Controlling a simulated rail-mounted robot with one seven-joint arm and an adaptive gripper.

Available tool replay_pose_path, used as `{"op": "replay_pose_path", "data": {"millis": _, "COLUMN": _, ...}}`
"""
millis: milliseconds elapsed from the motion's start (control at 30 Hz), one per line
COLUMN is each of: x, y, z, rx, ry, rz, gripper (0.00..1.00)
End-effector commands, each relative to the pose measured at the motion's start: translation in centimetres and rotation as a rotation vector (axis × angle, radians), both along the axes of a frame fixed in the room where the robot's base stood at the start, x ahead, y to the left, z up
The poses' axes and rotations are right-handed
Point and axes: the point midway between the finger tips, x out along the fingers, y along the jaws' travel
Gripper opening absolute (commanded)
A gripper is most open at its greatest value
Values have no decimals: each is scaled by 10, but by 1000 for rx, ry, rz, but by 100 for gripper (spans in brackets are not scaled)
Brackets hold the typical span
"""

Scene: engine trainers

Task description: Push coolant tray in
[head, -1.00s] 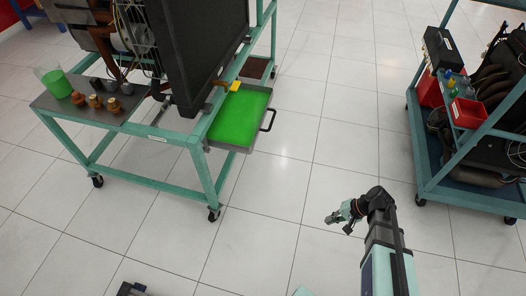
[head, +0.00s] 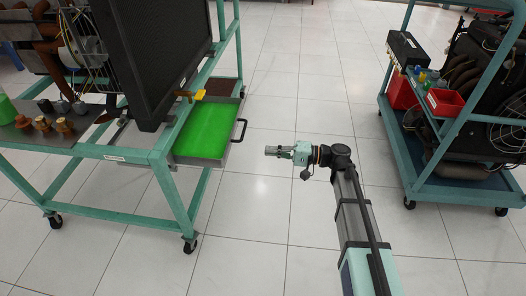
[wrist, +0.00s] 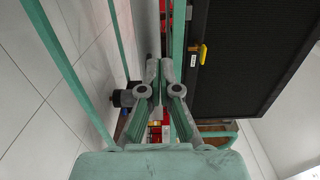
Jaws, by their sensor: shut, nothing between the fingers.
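The coolant tray (head: 203,137) is a grey drawer with bright green inside, in the left part of the head view. It is pulled out of the teal engine stand (head: 166,172) on its right side. Its dark handle (head: 239,130) sticks out to the right. My gripper (head: 268,151) is to the right of the handle, apart from it, and points left toward the stand. In the wrist view my gripper's fingers (wrist: 166,66) are together with nothing held. I cannot make out the tray in the wrist view.
A black radiator panel (head: 155,60) stands above the tray, with a yellow lever (head: 199,94) near its lower edge. A second teal cart (head: 425,176) with a red bin (head: 443,102) stands at the right. The white tiled floor between the carts is clear.

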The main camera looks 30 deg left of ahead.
Motion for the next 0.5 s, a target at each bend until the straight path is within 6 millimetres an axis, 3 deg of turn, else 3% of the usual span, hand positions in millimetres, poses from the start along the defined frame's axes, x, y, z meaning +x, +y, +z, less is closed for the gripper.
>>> {"op": "replay_pose_path", "data": {"millis": 500, "x": -40, "y": 87, "z": -4, "rx": -2, "ry": 0, "rz": 3, "gripper": 0}}
